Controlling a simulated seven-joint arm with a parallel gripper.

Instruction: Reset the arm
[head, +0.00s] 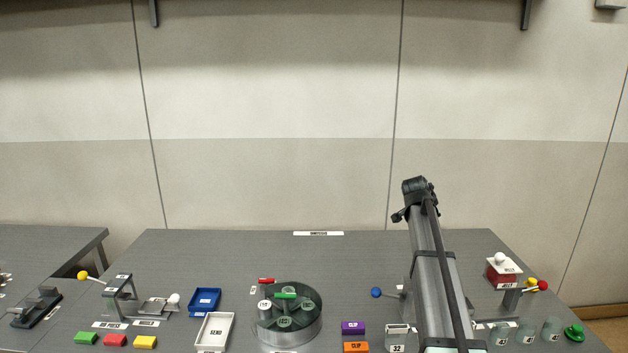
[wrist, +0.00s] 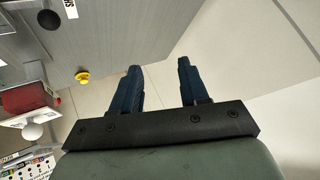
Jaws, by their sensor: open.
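My gripper (wrist: 158,66) shows in the wrist view, with two dark blue fingers spread apart and nothing between them. Beyond the fingers are the table edge and the pale wall. A red box (wrist: 24,98) with a white knob (wrist: 32,132) lies to the left of the fingers, apart from them. I cannot make out the fingers in the head view. There, a long grey link with straps and a cable, apparently my arm, rises from the lower right and hides part of the table.
The table (head: 190,250) holds a round turntable (head: 287,312), a blue tray (head: 204,301), a white tray (head: 215,330) and several coloured blocks. A red box (head: 502,275), a lever with a red knob (head: 542,286) and grey cups (head: 525,330) stand at right. The back of the table is mostly clear.

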